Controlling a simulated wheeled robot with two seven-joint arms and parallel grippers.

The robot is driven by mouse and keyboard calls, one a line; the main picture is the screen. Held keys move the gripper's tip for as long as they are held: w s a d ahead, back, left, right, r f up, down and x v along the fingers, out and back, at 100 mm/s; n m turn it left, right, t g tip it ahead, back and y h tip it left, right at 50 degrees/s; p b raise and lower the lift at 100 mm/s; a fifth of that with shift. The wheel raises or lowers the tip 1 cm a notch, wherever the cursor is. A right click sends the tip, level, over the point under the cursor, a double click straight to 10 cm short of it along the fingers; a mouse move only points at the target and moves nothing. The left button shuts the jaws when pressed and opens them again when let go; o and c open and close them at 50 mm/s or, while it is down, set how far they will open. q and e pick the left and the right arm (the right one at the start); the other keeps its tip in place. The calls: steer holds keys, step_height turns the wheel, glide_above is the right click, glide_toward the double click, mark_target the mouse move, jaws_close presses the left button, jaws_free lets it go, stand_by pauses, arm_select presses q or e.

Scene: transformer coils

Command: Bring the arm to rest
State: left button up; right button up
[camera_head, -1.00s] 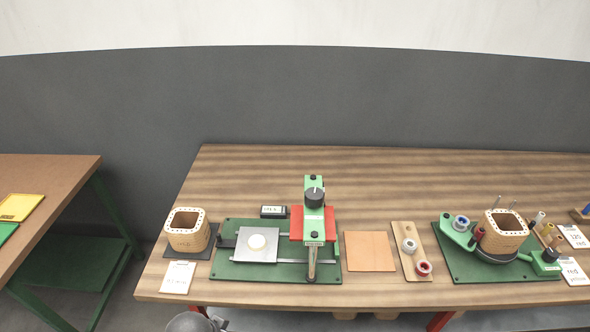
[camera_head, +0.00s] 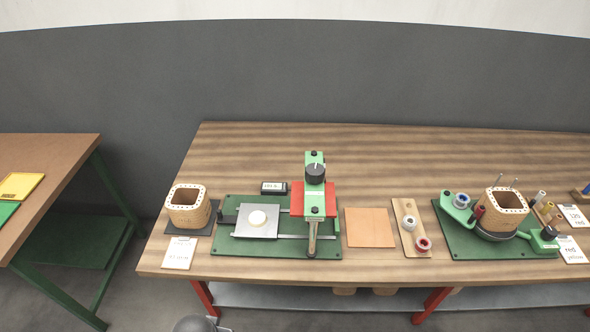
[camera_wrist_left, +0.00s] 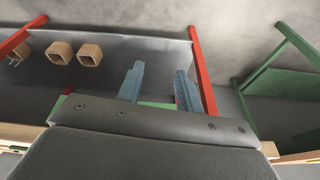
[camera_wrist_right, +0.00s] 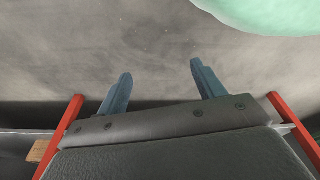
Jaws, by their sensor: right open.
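My left gripper (camera_wrist_left: 157,88) is open and empty in the left wrist view, with the table's lower shelf and a red leg beyond its fingers. My right gripper (camera_wrist_right: 158,80) is open and empty in the right wrist view, over bare grey floor. Neither gripper's fingers show in the head view. A grey rounded part of mine shows at the bottom edge there. The wooden workbench (camera_head: 366,145) carries a green press (camera_head: 314,190), a square wooden coil former (camera_head: 188,207) at left and another former (camera_head: 502,212) on a green winding fixture (camera_head: 455,240) at right.
A board with two spools (camera_head: 409,222) and a tan square sheet (camera_head: 370,228) lie between press and fixture. A second table (camera_head: 60,150) stands at left. Red legs (camera_wrist_left: 200,72) and the lower shelf (camera_wrist_left: 110,62), bearing several wooden formers, are near my left gripper.

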arm_select(q)
steer(key=s+f+b, duration=0.1)
steer(key=s+f, duration=0.3)
steer(key=f, duration=1.7)
steer(key=s+d+f+g+b, duration=0.1)
steer(key=s+f, duration=0.3)
steer(key=f, duration=1.7)
steer(key=shift+d+f+b, duration=0.15)
steer(key=shift+f+b, duration=0.05)
steer(key=shift+b, duration=0.1)
arm_select(e)
step_height(320, 180, up, 5)
steer(key=w+a, duration=0.2)
steer(key=shift+w+a+r, duration=0.15)
steer(key=shift+w, duration=0.1)
steer(key=shift+w, duration=0.1)
steer(key=shift+s, duration=0.2)
